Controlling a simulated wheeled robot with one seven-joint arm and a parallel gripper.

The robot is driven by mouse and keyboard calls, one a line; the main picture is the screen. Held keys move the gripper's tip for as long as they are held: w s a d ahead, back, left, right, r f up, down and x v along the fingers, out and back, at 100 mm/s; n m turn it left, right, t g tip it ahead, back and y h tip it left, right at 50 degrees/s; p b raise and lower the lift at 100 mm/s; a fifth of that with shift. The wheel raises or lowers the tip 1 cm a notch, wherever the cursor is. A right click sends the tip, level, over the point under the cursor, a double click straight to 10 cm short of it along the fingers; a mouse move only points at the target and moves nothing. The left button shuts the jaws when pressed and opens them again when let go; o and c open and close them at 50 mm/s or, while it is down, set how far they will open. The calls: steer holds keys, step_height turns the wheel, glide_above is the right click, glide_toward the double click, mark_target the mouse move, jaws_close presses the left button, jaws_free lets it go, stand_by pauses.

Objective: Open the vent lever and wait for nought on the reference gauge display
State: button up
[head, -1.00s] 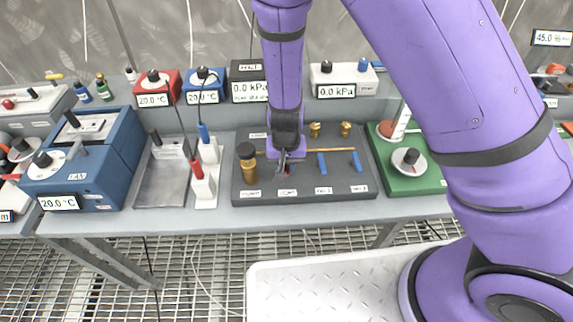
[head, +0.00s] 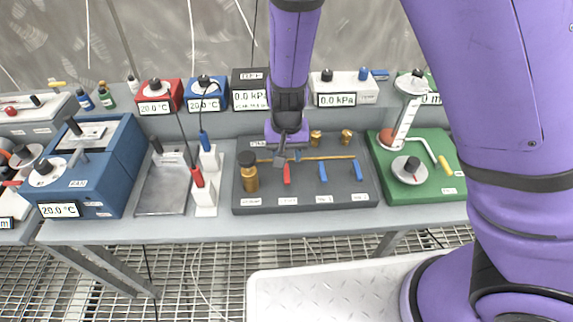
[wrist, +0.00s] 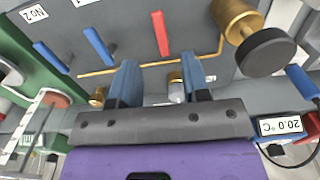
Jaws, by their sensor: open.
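The red vent lever (head: 287,173) is on the dark valve panel (head: 222,190); its handle points toward the panel's front edge, roughly parallel to the two blue levers. It also shows whole in the wrist view (wrist: 160,33). My gripper (head: 289,157) is open and empty, just behind the red lever in the head view. In the wrist view, its fingertips (wrist: 158,72) are spread, apart from the lever. The reference gauge (head: 250,76) stands behind the panel; its display (head: 250,98) reads 0.0 kPa, with its right edge near my arm.
A brass cylinder with a dark cap (head: 249,175) stands left of the red lever. Blue levers (head: 323,171) are to its right, and brass fittings (head: 346,136) behind. A white box (head: 344,84) shows 0.0 kPa. A green base with a dial (head: 409,169) is at right.

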steer(key=shift+r, duration=1.35)
steer(key=s+d+r+t+y, duration=0.1)
steer(key=s+d+r, duration=0.1)
steer(key=d+r, duration=0.65)
steer(key=s+d+r+y, duration=0.2)
steer(key=d+r, duration=0.3)
steer(key=r, duration=0.7)
steer(key=s+d+r+t+h, duration=0.3)
steer(key=s+d+r+t, duration=0.1)
steer(key=s+d+r, duration=0.6)
steer(key=s+d, duration=0.2)
steer(key=s, duration=0.2)
steer(key=shift+s+r+n, duration=0.15)
steer(key=shift+r+n, duration=0.1)
steer(key=shift+n, duration=0.05)
